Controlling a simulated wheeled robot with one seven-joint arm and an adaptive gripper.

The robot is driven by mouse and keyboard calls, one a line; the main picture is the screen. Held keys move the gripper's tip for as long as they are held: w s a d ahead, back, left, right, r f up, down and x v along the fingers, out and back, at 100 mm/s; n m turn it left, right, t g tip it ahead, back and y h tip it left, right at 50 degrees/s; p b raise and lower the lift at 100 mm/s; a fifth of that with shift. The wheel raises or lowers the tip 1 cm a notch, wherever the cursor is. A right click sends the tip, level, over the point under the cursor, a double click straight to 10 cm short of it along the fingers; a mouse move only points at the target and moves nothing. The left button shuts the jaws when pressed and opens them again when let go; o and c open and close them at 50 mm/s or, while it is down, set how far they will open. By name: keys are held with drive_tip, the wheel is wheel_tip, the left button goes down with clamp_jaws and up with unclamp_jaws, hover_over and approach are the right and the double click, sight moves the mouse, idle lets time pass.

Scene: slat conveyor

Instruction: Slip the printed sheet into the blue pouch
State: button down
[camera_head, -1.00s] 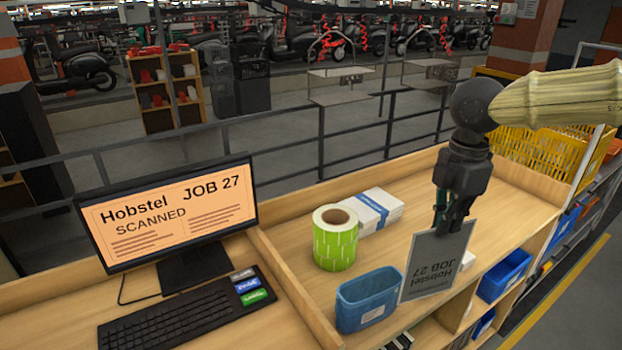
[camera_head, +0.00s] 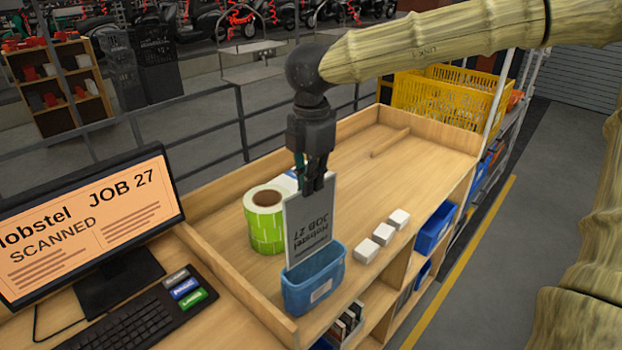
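The printed sheet (camera_head: 309,222) is a stiff grey page with a pale edge, reading "Hobstel JOB 27" upside down. My gripper (camera_head: 315,188) is shut on its top edge and holds it upright. The blue pouch (camera_head: 314,292) is an open-topped blue container with a pale label, standing on the wooden bench (camera_head: 370,185) near its front edge. The sheet's lower end is at the pouch's mouth and appears to pass behind the front rim. How deep it reaches is hidden by the front wall.
A green label roll (camera_head: 264,222) stands just behind the sheet. Several small white boxes (camera_head: 382,235) lie right of the pouch. A monitor (camera_head: 85,225) and keyboard (camera_head: 130,318) are at left.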

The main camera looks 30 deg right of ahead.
drive_tip(key=shift+f+b, duration=1.85)
drive_tip(key=shift+f, duration=3.15)
drive_tip(key=c, duration=2.2)
unclamp_jaws()
drive_tip(key=o, duration=0.6)
drive_tip(key=shift+o, duration=0.2)
drive_tip(key=shift+r, duration=0.1)
wheel_tip(320, 180, up, 8)
drive_tip(key=p, duration=0.7)
hover_over(311, 218)
